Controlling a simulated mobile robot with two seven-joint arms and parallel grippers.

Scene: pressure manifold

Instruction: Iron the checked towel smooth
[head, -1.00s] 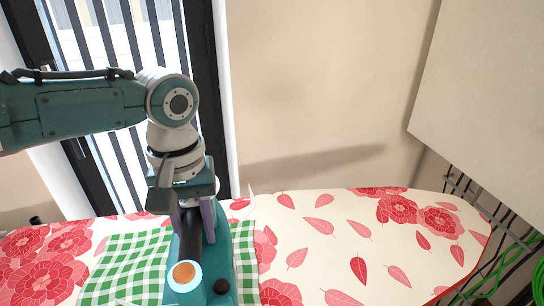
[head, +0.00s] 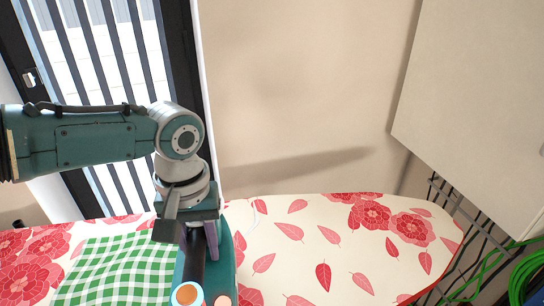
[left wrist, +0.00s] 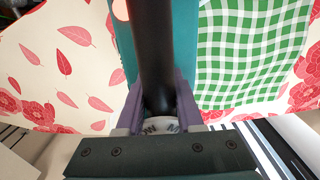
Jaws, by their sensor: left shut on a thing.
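The teal iron (head: 225,270) with a black handle stands on the board at the right side of the green-and-white checked towel (head: 115,265). My left gripper (head: 203,240) is shut around the handle; the iron also shows in the left wrist view (left wrist: 128,45), with the handle between my fingers. The towel lies to the left of the iron in the head view, its check lines visibly wavy. In the left wrist view the towel (left wrist: 250,50) shows on the iron's right. The iron hides the towel's right edge. My right gripper is out of view.
The ironing board (head: 315,235) has a cream cover with red flowers and leaves, clear to the right of the iron. A barred window (head: 120,70) and wall stand behind. A white panel (head: 480,110) and green cables (head: 520,270) are at the right.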

